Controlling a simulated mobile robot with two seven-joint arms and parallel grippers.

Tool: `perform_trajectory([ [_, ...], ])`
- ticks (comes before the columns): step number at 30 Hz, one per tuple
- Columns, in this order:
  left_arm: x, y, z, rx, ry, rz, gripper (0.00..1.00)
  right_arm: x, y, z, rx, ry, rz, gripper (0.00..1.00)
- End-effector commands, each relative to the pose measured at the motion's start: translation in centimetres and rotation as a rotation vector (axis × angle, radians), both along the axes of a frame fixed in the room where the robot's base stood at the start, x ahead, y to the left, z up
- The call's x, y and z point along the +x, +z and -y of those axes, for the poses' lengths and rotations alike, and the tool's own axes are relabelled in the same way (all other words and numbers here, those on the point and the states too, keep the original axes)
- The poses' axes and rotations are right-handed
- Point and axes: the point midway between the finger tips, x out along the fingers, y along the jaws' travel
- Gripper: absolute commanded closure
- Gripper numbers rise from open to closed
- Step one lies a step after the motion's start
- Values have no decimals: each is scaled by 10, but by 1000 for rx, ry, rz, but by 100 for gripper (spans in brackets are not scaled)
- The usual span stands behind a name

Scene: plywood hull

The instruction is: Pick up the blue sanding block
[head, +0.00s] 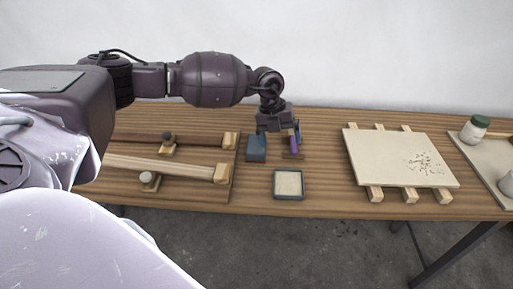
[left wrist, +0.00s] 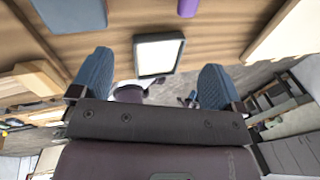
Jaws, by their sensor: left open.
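The blue sanding block (head: 256,149) lies on the wooden bench near its middle, just right of the clamping board. Its blue-grey body also shows at the top left of the left wrist view (left wrist: 70,13). My left gripper (head: 279,133) is open and empty, pointing down above the bench. In the head view it is above and slightly right of the block, apart from it. In the left wrist view its two blue fingers (left wrist: 155,82) are spread wide with nothing between them in contact. My right gripper is not in view.
A purple-handled tool (head: 294,146) lies close right of the block. A square dark-rimmed tray (head: 276,191) sits in front. The board with wood strips (head: 195,192) is at left. A pale panel on battens (head: 375,157) and a green-lidded jar (head: 474,130) are at right.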

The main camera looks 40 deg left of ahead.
Motion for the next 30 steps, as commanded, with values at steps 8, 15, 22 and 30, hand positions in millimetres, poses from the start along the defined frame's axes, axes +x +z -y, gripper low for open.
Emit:
perform_trajectory([
  [8,14,34,-77,276,97,-43,6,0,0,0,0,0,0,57],
  [15,14,12,-81,287,102,-51,6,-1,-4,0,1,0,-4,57],
  [22,13,-18,-81,285,102,-50,6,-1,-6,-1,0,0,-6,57],
  [30,11,-35,-83,286,101,-50,6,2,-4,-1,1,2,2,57],
])
